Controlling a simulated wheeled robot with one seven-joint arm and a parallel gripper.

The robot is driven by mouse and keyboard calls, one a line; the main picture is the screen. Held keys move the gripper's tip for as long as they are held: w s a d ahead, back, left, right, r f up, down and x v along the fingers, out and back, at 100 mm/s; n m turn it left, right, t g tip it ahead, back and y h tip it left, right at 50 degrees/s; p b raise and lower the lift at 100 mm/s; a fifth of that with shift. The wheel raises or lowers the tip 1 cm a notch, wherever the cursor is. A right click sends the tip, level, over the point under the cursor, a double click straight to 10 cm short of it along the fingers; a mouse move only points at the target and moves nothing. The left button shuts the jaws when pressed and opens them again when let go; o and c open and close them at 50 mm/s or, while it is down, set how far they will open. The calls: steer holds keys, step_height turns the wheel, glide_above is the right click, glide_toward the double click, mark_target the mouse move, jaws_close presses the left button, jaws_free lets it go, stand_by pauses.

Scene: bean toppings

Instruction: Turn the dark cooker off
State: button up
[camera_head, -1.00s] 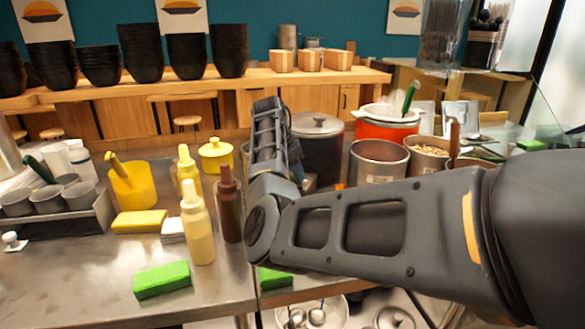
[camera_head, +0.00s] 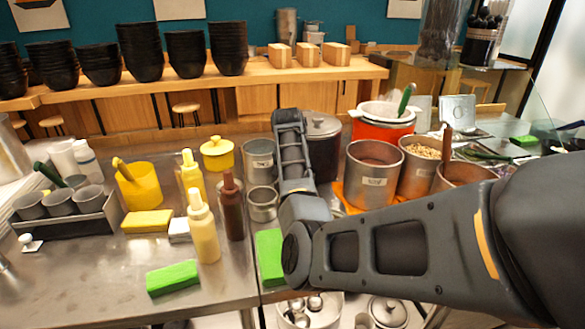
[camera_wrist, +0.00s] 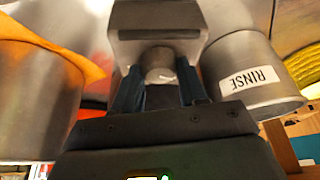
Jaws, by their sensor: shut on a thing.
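The dark cooker (camera_head: 326,150) is a dark round pot with a grey lid. It stands on the counter behind my forearm, which hides its left side and front. My gripper is hidden by my arm in the head view. In the wrist view, my gripper (camera_wrist: 160,88) has its two dark fingers closed on the sides of a round grey knob (camera_wrist: 160,66). A grey block (camera_wrist: 160,28) is right behind the knob. The knob appears to be on the cooker's front, but its markings and turn position cannot be read.
A metal can labelled RINSE (camera_wrist: 250,75) is close beside my gripper. On the other side is an orange mat (camera_wrist: 85,62) with a metal pot (camera_wrist: 35,100). Sauce bottles (camera_head: 203,230) and a green sponge (camera_head: 270,256) stand left of my arm.

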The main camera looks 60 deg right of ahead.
steer(key=shift+r, duration=0.1)
stand_by(0.4)
steer(key=o, duration=1)
steer(key=shift+b+v, duration=0.45)
steer(key=shift+v, duration=3.4)
steer(key=shift+s, duration=0.1)
